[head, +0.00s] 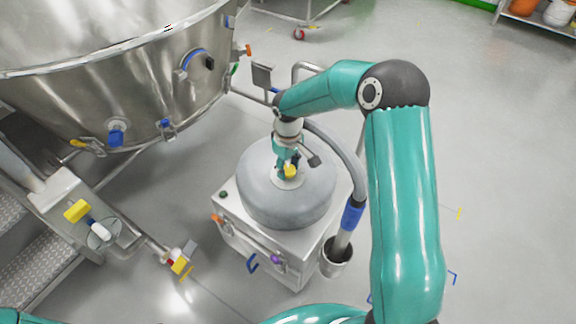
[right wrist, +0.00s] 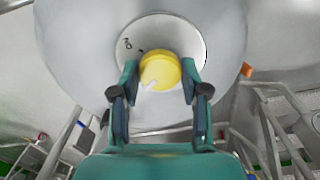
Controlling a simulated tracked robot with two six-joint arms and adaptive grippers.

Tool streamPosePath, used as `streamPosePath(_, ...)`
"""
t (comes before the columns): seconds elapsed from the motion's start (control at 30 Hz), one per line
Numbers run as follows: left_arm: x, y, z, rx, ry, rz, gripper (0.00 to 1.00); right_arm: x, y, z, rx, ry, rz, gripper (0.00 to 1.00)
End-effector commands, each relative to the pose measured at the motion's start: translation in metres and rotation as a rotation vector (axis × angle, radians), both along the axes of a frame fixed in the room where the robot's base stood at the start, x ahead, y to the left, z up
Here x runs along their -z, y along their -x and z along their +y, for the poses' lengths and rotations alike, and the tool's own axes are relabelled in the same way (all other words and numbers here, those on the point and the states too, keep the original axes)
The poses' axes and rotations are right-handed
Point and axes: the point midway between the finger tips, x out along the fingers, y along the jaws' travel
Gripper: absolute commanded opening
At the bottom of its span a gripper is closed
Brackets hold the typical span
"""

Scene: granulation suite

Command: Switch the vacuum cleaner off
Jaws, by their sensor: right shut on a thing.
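The vacuum cleaner is a white boxy unit with a grey domed top (head: 262,205), standing on the floor in the middle of the head view. A yellow rotary knob (right wrist: 160,70) sits on a round pale plate (right wrist: 195,35) on the dome; a white pointer mark on it points to the lower left in the right wrist view. My right gripper (right wrist: 160,80) is shut on the yellow knob, a finger on each side. In the head view the right gripper (head: 288,172) reaches down onto the dome and partly hides the knob. My left gripper is not in view.
A large steel vessel (head: 110,75) with valves stands at the left. A grey hose with a blue cuff (head: 352,215) runs into a cup (head: 336,260) on the vacuum's right side. Metal steps (head: 45,245) are at lower left. Floor at the right is clear.

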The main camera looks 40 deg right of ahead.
Motion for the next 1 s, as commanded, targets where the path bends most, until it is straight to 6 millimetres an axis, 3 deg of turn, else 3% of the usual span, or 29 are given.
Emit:
streamPosePath(0.3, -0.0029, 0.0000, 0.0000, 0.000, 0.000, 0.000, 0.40, -0.0016, -0.0018, -0.0014, -0.151, 0.003, -0.007, 0.10)
streamPosePath(0.87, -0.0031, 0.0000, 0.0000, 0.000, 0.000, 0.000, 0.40, -0.0016, -0.0022, -0.0013, -0.188, 0.003, -0.008, 0.10)
streamPosePath(0.9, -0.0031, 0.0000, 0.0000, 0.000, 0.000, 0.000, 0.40, -0.0016, -0.0022, -0.0012, -0.188, 0.003, -0.008, 0.48)
streamPosePath(1.0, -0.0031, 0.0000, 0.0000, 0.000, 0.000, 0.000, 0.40, -0.0014, -0.0019, -0.0011, -0.187, 0.002, -0.007, 0.65)
